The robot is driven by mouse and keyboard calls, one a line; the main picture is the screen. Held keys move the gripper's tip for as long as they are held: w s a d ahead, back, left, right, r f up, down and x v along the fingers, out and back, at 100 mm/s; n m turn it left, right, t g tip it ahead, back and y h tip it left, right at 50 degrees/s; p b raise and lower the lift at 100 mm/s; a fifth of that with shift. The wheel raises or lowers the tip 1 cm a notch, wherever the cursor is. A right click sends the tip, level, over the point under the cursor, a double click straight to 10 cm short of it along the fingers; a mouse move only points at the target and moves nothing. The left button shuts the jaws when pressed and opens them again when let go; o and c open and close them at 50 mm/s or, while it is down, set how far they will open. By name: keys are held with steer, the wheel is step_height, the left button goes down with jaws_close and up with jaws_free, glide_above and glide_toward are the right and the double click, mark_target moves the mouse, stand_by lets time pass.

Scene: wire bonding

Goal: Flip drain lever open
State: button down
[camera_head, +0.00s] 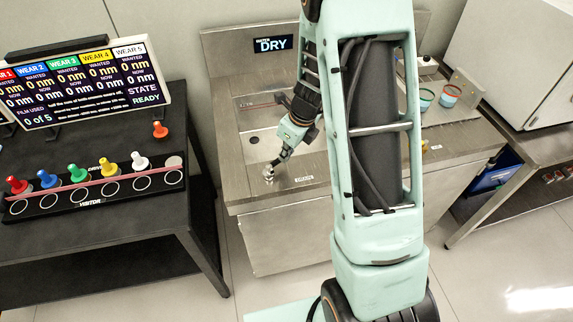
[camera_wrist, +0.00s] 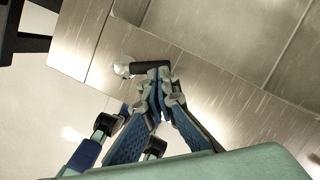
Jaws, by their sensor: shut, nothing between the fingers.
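The drain lever shows in the wrist view as a silver round pivot (camera_wrist: 122,70) with a short black handle (camera_wrist: 148,67) reaching right, on the steel counter's front ledge. In the head view its silver base (camera_head: 268,175) stands left of the "DRAIN" label (camera_head: 304,179). My gripper (camera_head: 274,164) is over the lever there, fingers pointing down-left. In the wrist view my gripper (camera_wrist: 163,82) is shut and empty, its fingertips right by the handle's right end. I cannot tell whether they touch it. The handle is mostly hidden in the head view.
A black table (camera_head: 120,226) at left holds several coloured pegs and a sign board (camera_head: 85,85). Two cups (camera_head: 438,97) stand at right. My arm hides the sink's middle.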

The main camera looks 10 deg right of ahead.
steer(key=shift+w+a+n+g+y, duration=0.2)
steer(key=shift+w+n, duration=0.3)
steer(key=shift+n, duration=0.55)
steer(key=shift+w+a+n+g+y, duration=0.2)
steer(key=shift+w+n, duration=0.25)
steer(key=shift+n, duration=0.6)
stand_by(0.9)
steer(key=shift+s, duration=0.1)
steer(key=shift+s+a, duration=0.4)
steer(key=shift+s, duration=0.25)
